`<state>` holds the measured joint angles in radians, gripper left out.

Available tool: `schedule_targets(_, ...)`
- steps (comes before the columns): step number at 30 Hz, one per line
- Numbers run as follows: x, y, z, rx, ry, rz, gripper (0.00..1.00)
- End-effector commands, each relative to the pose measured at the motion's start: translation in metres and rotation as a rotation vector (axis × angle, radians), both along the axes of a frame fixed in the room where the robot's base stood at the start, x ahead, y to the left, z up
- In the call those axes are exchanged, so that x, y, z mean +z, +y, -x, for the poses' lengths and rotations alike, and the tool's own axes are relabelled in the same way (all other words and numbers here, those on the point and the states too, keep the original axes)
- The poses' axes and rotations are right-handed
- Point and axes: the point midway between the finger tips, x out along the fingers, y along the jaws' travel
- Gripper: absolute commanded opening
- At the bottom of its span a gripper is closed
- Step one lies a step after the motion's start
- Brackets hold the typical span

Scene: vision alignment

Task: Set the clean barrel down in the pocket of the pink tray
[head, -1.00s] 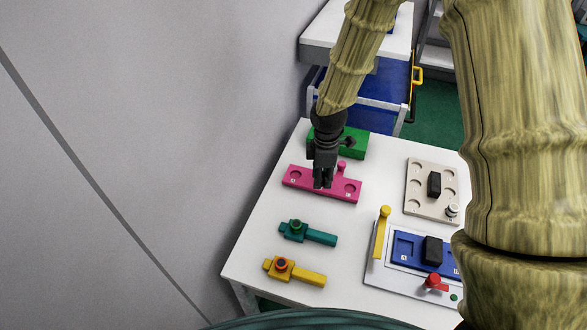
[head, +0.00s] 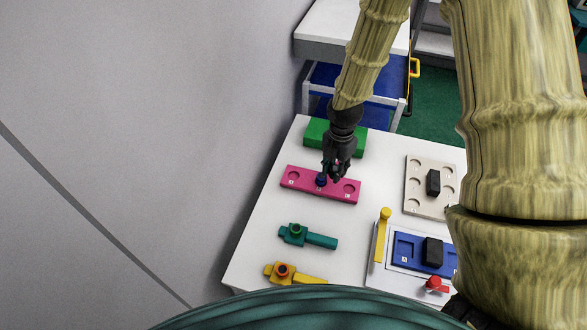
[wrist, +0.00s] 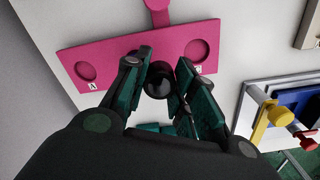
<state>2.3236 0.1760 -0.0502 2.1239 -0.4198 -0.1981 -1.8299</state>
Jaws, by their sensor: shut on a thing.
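The pink tray (head: 334,194) lies on the white table, with a round pocket showing near each end. It fills the upper part of the wrist view (wrist: 105,52), where a label A sits beside the left pocket. My gripper (head: 329,178) is over the tray's middle, and in the wrist view (wrist: 160,85) its fingers close around a dark round barrel (wrist: 159,78). The barrel shows dark blue at the fingertips in the head view (head: 321,180). It is between the two end pockets. I cannot tell whether it touches the tray, and the surface beneath it is hidden.
A green block (head: 317,132) stands behind the tray. Teal (head: 308,236) and yellow (head: 295,274) fittings lie in front. A beige plate with round hollows (head: 418,205) and a blue panel (head: 410,250) with a yellow lever (head: 382,235) are at the right.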

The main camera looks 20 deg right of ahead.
Motion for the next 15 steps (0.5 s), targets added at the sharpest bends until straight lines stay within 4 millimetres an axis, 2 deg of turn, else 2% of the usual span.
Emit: schedule_targets(15,-0.006,0.087,-0.057,0.001,0.000,0.001,0.04)
